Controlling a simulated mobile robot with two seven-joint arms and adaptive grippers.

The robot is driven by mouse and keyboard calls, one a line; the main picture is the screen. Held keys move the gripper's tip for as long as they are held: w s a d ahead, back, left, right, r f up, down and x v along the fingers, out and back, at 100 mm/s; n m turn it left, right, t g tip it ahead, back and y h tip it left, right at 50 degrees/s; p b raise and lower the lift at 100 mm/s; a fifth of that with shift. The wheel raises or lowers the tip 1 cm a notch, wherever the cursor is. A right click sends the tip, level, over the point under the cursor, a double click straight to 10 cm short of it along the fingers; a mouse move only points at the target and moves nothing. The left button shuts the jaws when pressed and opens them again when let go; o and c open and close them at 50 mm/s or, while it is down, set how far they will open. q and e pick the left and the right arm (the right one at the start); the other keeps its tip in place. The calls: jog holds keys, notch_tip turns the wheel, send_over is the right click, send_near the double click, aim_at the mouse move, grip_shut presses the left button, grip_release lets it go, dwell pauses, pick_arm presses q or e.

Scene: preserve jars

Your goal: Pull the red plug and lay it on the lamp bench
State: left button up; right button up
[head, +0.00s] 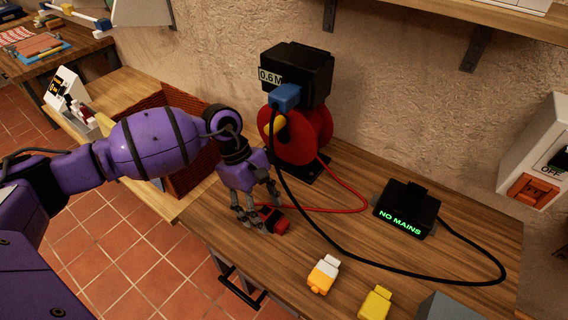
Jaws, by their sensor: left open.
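The red plug (281,228), red with a dark part, lies on the wooden bench (345,190) in the head view. A red cable (345,207) runs near it and back to the red reel. My left gripper (258,217) points down at the plug with its fingers open. The fingers are right over and beside the plug's back part and hide some of it. I cannot tell whether they touch it. My right gripper is not in view.
A black cable loops to the "NO MAINS" unit (407,208). Orange-white (322,275) and yellow plugs (375,303) lie in front. A wicker basket (185,180) stands left.

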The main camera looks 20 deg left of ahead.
pick_arm(q)
jog(key=v, duration=1.1)
jog(key=shift+r, duration=0.15)
